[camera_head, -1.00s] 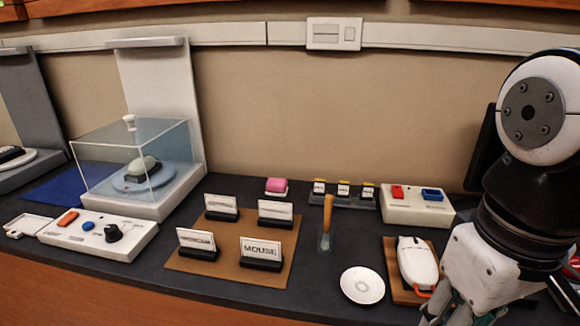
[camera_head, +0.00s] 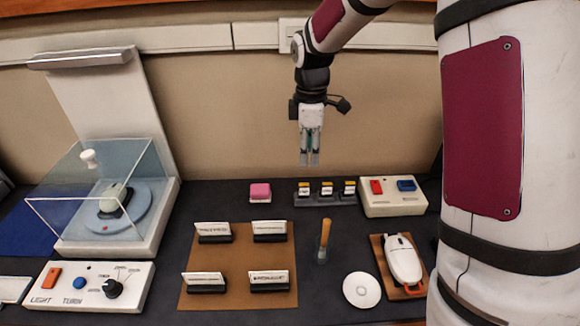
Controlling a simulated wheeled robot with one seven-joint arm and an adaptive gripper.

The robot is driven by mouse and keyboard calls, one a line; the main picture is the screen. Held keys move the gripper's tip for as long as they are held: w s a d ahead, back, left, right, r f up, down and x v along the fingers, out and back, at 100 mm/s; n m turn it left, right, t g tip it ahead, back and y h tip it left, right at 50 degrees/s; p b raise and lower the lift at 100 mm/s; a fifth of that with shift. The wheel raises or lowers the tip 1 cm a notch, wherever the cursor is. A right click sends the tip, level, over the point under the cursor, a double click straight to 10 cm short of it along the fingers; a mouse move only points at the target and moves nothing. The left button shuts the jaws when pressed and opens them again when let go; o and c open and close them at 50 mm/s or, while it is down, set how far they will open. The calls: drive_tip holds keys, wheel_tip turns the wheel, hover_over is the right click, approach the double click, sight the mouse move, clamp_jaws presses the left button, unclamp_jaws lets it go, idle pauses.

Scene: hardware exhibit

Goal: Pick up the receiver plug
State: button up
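Three small plugs with yellow tops and white labels stand in a grey rack at the back of the counter: a left one (camera_head: 304,189), a middle one (camera_head: 327,188) and a right one (camera_head: 349,187). Their labels are too small to read, so I cannot tell which is the receiver plug. My gripper (camera_head: 309,163) points down above the rack's left end, apart from the plugs. Its two fingers hang close together with nothing visible between them; whether they are open or shut is unclear.
A pink block (camera_head: 260,191) lies left of the rack (camera_head: 338,200), and a switch box (camera_head: 394,204) right of it. A clear case (camera_head: 75,195) stands left.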

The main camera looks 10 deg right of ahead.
sight(304, 185)
drive_tip(key=shift+n, duration=0.4)
drive_tip(key=f, duration=0.3)
drive_tip(key=w+f, duration=0.1)
drive_tip(key=f, duration=0.2)
drive_tip(key=w+f, duration=0.1)
drive_tip(key=f, duration=0.2)
drive_tip(key=shift+a+f, duration=0.2)
drive_tip(key=shift+a, duration=0.05)
drive_tip(key=shift+s+d+f+p, duration=0.1)
drive_tip(key=shift+f+p, duration=0.2)
drive_tip(key=shift+f, duration=1.05)
drive_tip(key=shift+d+f+p, duration=0.1)
drive_tip(key=shift+f+p, duration=0.15)
drive_tip(key=shift+f, duration=1.1)
clamp_jaws()
